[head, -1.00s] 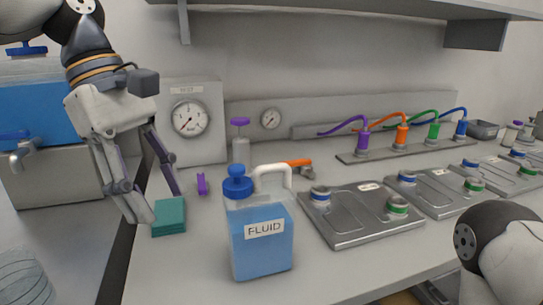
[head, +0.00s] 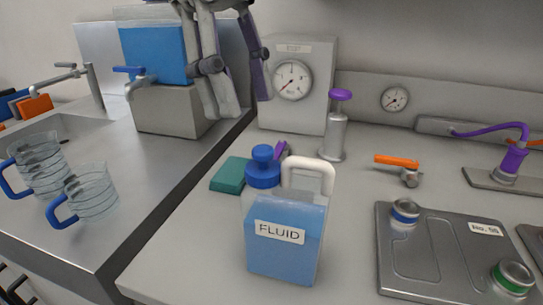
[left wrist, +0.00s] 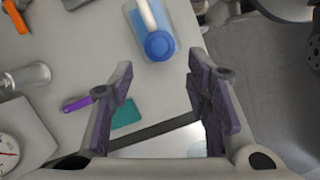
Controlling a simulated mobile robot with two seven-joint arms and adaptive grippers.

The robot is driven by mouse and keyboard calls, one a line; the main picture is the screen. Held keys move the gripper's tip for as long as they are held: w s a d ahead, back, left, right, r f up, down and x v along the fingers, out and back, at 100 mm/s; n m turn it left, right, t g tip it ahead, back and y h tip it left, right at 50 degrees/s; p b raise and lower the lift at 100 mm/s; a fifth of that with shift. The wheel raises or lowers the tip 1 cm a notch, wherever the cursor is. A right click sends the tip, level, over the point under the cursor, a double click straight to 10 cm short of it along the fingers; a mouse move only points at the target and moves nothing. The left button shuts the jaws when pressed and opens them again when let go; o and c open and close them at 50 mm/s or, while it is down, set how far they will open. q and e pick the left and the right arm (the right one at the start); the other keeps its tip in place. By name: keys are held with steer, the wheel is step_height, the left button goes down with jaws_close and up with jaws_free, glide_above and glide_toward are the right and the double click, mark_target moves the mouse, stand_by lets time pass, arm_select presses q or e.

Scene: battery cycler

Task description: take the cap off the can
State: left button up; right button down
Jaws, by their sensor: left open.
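The can (head: 284,258) is a translucent jug of blue liquid labelled FLUID. It stands upright on the bench, with a white handle (head: 310,163) on top. Its blue cap (head: 263,168) sits on the neck at the can's left; the cap also shows in the left wrist view (left wrist: 159,45). My left gripper (head: 243,100) is open and empty, up and left of the cap in the head view, apart from it. In the left wrist view the cap shows beyond the gap between the fingers. My right gripper is out of view.
A teal block (head: 229,175) and a purple item (head: 281,150) lie behind the can. A purple-topped cylinder (head: 336,137), an orange-handled valve (head: 409,176) and a metal plate (head: 445,250) stand right. A gauge box (head: 303,105) is behind. Glass mugs (head: 90,192) stand left.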

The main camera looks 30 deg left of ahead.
mark_target(259, 147)
arm_select(q)
steer(key=b+x, duration=0.1)
steer(key=x, duration=0.6)
steer(key=shift+w+d+r, duration=0.1)
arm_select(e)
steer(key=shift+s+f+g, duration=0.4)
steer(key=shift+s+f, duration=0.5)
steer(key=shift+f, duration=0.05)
arm_select(q)
steer(key=c, duration=0.8)
